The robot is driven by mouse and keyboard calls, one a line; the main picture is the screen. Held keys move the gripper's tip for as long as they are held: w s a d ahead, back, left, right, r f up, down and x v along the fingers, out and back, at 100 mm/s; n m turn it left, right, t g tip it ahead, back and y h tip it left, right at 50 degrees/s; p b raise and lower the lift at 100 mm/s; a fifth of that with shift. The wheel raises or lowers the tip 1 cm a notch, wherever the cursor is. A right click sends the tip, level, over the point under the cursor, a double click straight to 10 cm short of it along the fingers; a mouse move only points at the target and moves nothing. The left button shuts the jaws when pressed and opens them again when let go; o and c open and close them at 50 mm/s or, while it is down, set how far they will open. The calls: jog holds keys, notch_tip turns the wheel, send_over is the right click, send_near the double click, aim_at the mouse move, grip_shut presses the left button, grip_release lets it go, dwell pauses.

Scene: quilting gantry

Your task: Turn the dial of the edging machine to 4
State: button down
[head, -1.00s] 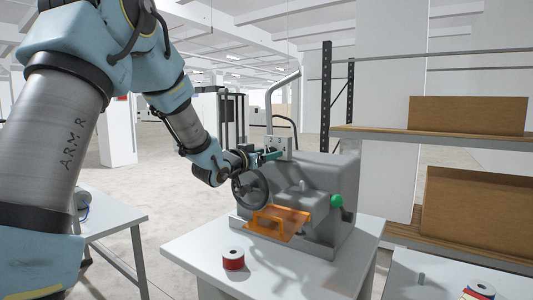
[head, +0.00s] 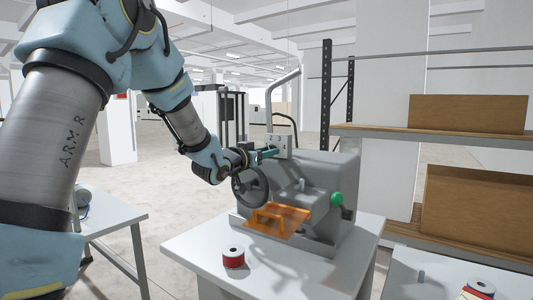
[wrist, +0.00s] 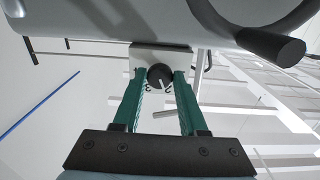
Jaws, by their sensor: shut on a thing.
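The grey edging machine (head: 318,178) stands on a white table, with a small pale dial panel (head: 284,141) on top at its back. In the wrist view the black round dial (wrist: 156,74) sits on the pale panel (wrist: 146,54). A white pointer line on it slants toward the lower right of that picture. In the head view my gripper (head: 268,153) reaches the panel from the left; the dial is hidden there.
A handwheel (head: 236,188) and an orange guard (head: 279,219) are on the machine's front, close below my wrist. A green knob (head: 336,199) is on its right. A red spool (head: 233,257) stands on the table (head: 200,247). Shelves with cardboard boxes (head: 468,115) are at right.

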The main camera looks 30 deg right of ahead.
jog(key=shift+f+m+b, duration=0.1)
jog(key=shift+m+b, duration=0.2)
jog(key=shift+b, duration=0.2)
jog(key=m+b, duration=1.9)
jog(key=b, duration=0.3)
jog(key=shift+r+m, duration=0.2)
jog(key=shift+m, duration=0.1)
jog(key=shift+c, duration=2.3)
grip_release()
